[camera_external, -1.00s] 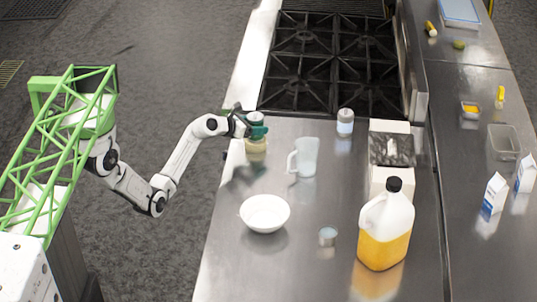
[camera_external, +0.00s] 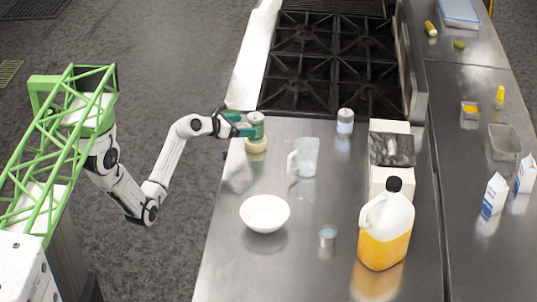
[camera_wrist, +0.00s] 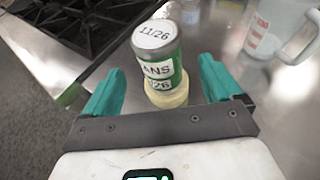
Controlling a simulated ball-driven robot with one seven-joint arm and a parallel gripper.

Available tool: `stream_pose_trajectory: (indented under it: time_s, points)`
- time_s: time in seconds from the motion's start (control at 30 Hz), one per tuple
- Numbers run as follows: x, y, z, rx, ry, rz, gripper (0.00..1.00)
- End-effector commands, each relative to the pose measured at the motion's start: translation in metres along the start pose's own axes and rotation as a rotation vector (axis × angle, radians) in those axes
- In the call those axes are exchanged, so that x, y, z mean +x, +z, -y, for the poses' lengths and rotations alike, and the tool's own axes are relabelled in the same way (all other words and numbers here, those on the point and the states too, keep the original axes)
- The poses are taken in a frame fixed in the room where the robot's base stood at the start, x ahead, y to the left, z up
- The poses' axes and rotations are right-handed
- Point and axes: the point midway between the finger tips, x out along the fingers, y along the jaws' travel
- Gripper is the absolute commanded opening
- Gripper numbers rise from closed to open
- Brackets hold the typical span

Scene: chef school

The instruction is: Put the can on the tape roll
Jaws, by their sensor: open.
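The can is green with a grey lid and white labels. It stands upright on the pale yellow tape roll in the wrist view, where the can (camera_wrist: 158,58) and the tape roll (camera_wrist: 168,98) line up one above the other. In the external view the can (camera_external: 256,120) rests over the tape roll (camera_external: 256,146) near the counter's left edge by the stove. My gripper (camera_wrist: 160,85) is open, with a teal finger on each side of the can and gaps between; in the external view my gripper (camera_external: 242,124) is just left of it. The can's lower contact is partly hidden there.
A clear measuring jug (camera_external: 304,157) stands to the right of the can. A white bowl (camera_external: 265,213), a small tin (camera_external: 327,236) and a juice jug (camera_external: 386,230) are nearer the front. The stove (camera_external: 330,65) lies behind. A second can (camera_external: 345,121) stands by it.

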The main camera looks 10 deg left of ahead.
Motion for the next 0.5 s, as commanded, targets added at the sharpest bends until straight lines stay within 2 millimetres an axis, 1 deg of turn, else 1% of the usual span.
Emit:
stream_pose_trajectory:
  time_s: [0.03,0.2,0.33,0.5]
  points:
    - [-0.011,0.000,-0.001,-0.001,0.003,0.001,0.92]
    - [-0.039,0.000,-0.001,-0.001,0.001,0.001,0.92]
    - [-0.052,0.000,-0.001,-0.001,0.000,0.000,0.92]
    - [-0.058,0.000,0.000,0.000,0.000,0.000,0.92]
